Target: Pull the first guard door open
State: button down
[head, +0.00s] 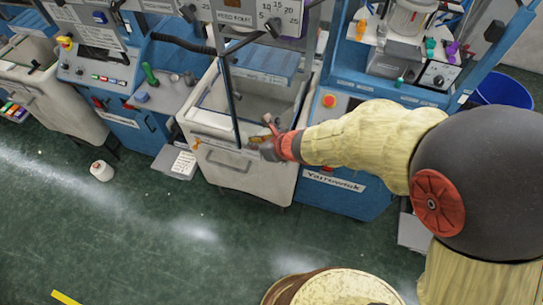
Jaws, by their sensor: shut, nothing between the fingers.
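My gripper (264,137) is in the middle of the head view, shut and empty, at the end of my arm, which reaches in from the right. It is in front of the upper right part of a white bin-like front (231,170) with a grey pull handle. A thin blue upright bar (230,95), which looks like part of a guard door frame, stands just left of my gripper. I cannot tell whether the fingers touch it. The frame looks see-through, with a white, blue-edged bay behind it. Which door is the first one is not clear.
A blue machine with a red button (328,101) stands right of the bay, and another blue cabinet (138,125) stands left. A white spool-like object (102,171) lies on the green floor. A round tan-topped thing (345,289) is at the bottom. A blue bucket (500,90) is far right.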

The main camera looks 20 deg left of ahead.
aim_at(247, 137)
jog(key=shift+w+a+b, duration=0.1)
jog(key=shift+w+a, duration=0.25)
jog(key=shift+a, duration=0.3)
jog(key=shift+w+a+b, duration=0.1)
jog(key=shift+w+a, duration=0.2)
jog(key=shift+a, duration=0.3)
jog(key=shift+w+a+b, duration=0.1)
jog(key=shift+w+a, duration=0.25)
jog(key=shift+a, duration=0.3)
jog(key=shift+d, duration=0.1)
